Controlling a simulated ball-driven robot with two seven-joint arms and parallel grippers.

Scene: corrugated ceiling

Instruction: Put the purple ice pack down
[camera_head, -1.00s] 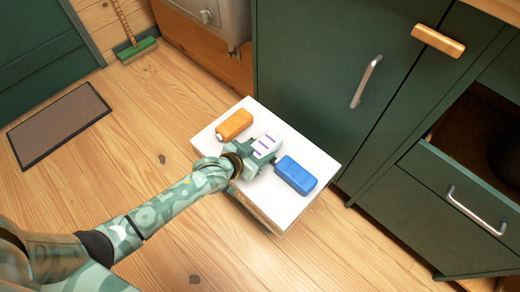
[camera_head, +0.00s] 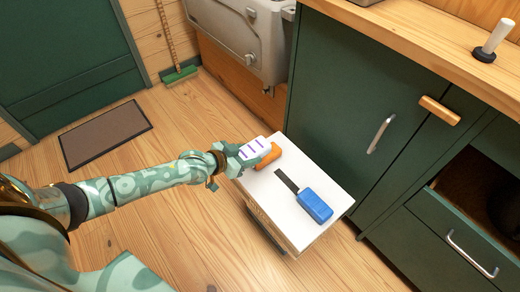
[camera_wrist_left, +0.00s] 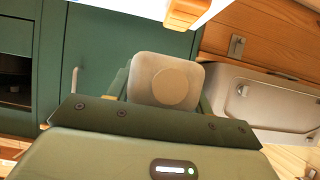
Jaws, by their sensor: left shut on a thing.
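The purple ice pack (camera_head: 255,148) is white with purple stripes. My left gripper (camera_head: 240,157) is shut on it at the far left corner of the white-topped stand (camera_head: 262,196). The pack partly covers an orange pack (camera_head: 270,157) in the head view; it looks raised above the top, but the gap is hard to judge. The left wrist view shows the held pack's pale end (camera_wrist_left: 165,80) with a round cap between the fingers. My right gripper is not in view.
A blue pack (camera_head: 314,205) lies on the stand, beside a dark strip (camera_head: 287,180). The near left part of the top is bare. Green cabinets (camera_head: 345,90) stand to the right, with an open drawer (camera_head: 440,215). A doormat (camera_head: 104,134) and green broom (camera_head: 180,74) are at left.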

